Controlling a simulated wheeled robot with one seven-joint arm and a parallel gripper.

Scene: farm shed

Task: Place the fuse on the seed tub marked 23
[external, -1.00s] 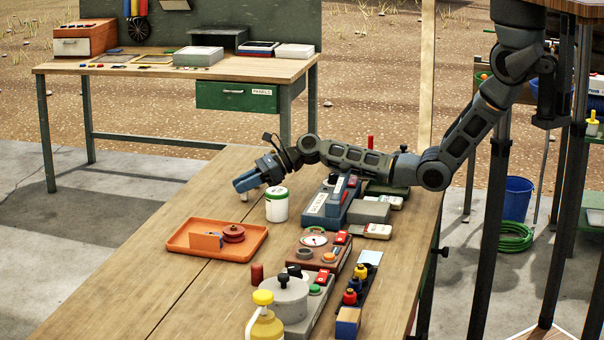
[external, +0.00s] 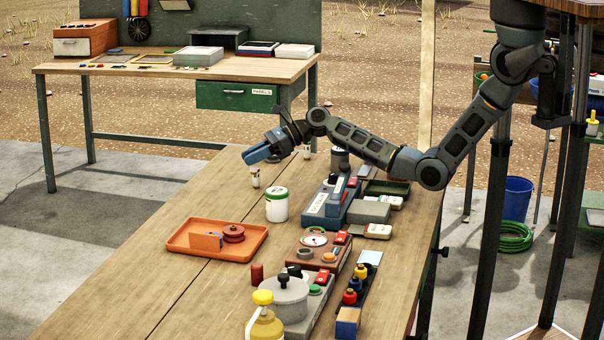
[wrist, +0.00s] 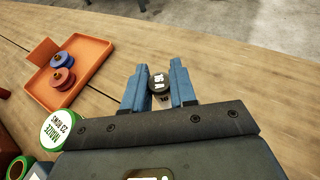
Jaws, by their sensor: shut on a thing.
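My gripper (external: 256,155) with blue fingers is shut on the fuse (external: 255,178), a small pale cylinder hanging below the fingertips above the table. The seed tub marked 23 (wrist: 62,130) has a white top with a green rim, reading "MAIZE 23 ROWS". A white tub with a green band (external: 277,207), which appears to be this one, stands upright on the table, in front of and right of the fuse. The fuse is apart from it.
An orange tray (external: 190,252) with a red spool lies in front of the tub. A blue-grey device (external: 328,205) stands to its right.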

